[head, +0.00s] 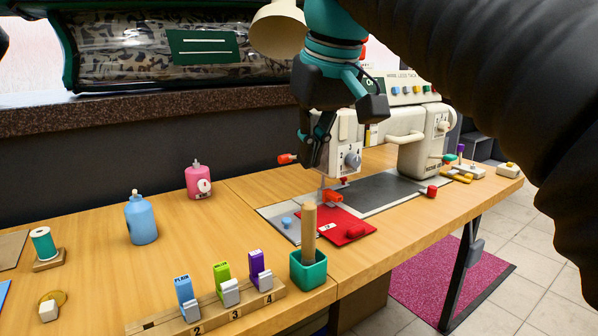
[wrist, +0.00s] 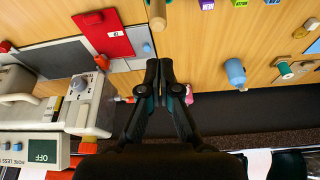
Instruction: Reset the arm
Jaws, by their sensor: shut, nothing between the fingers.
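My gripper (head: 312,160) hangs in front of the white sewing machine (head: 412,135) in the head view, above the back of the wooden table (head: 245,222). Its dark fingers point down. In the wrist view, the fingers of my gripper (wrist: 160,68) are together with nothing between them. The sewing machine stands at the left of the wrist view (wrist: 85,105). The gripper partly hides the machine's front end in the head view. I cannot tell whether it touches the machine.
A red pad (head: 345,226) lies by the machine, beside a green cup (head: 308,268) holding a wooden stick. A blue bottle (head: 141,218), pink bottle (head: 198,180) and numbered rack (head: 205,308) stand left. A bagged bundle (head: 165,50) lies on the ledge. Bare table surrounds the bottles.

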